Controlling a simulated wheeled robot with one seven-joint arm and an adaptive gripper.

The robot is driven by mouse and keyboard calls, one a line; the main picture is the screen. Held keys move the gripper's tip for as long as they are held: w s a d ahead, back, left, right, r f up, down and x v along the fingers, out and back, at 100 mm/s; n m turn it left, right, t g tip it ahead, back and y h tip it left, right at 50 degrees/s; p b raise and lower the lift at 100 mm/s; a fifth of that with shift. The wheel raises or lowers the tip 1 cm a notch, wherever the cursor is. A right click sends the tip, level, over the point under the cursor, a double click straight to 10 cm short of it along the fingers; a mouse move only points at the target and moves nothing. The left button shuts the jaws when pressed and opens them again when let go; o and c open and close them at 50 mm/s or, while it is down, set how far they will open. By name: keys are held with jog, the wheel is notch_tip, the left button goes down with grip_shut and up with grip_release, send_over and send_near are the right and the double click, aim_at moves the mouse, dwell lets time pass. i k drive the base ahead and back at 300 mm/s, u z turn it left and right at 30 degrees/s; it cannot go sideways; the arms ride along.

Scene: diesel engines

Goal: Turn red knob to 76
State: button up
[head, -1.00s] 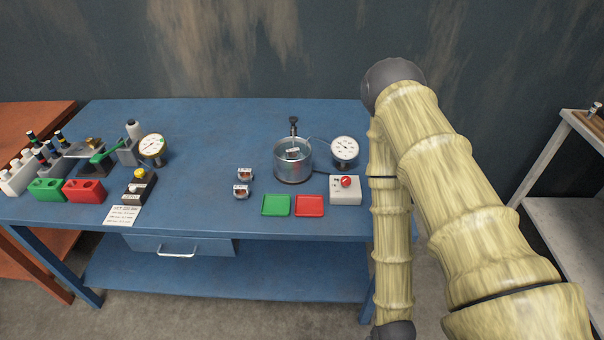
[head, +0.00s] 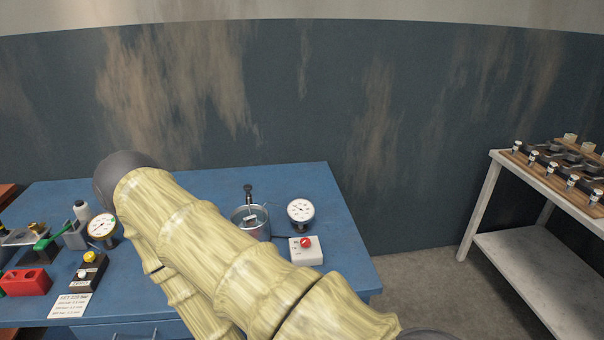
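The red knob (head: 305,242) sits on top of a small white box (head: 307,257) near the right front edge of the blue table. Marks on the box are too small to read, so I cannot tell the knob's setting. A round white dial gauge (head: 300,210) stands behind the box. A metal pot (head: 262,229) with a probe in it stands to the left of the box, partly hidden by my arm. My arm crosses the picture from the lower right to the upper left. My gripper is not visible.
The blue table (head: 320,190) has bare room behind and right of the gauge. At left stand a second gauge (head: 102,227), a black box with a yellow button (head: 89,256), a red block (head: 25,283) and a paper card (head: 70,305). A grey shelf cart (head: 520,240) stands at right.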

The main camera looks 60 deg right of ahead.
aim_at(305, 243)
jog(key=k, duration=0.8)
jog(key=z, duration=1.05)
jog(key=i, duration=0.25)
